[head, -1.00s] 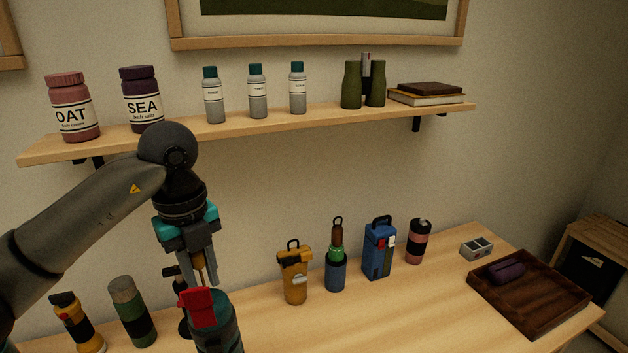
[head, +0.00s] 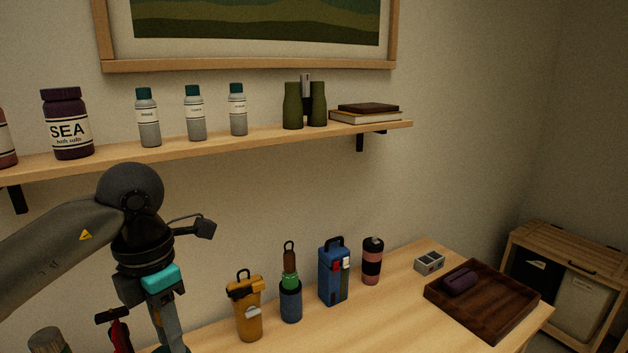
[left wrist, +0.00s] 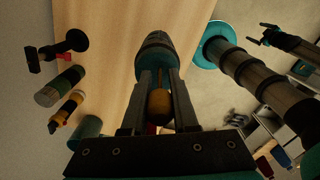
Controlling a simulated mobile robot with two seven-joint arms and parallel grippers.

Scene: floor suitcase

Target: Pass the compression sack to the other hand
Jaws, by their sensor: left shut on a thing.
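My left gripper (head: 172,330) hangs down at the lower left of the head view, its fingertips near the bottom edge. In the left wrist view its two fingers (left wrist: 158,90) are shut on the compression sack (left wrist: 155,48), a dark, banded roll with a teal end. An orange-brown piece (left wrist: 158,106) shows between the fingers. In the head view the sack is almost all cut off by the bottom edge. My right gripper (left wrist: 275,37) shows small at the upper right of the left wrist view, apart from the sack, with its fingers apart and empty.
Along the wooden table stand a yellow bottle (head: 246,312), a blue-green bottle (head: 290,298), a blue box (head: 333,275) and a pink-black can (head: 372,262). A dark tray (head: 485,308) holds a purple case (head: 461,281). A shelf (head: 220,143) runs above. The table's front middle is clear.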

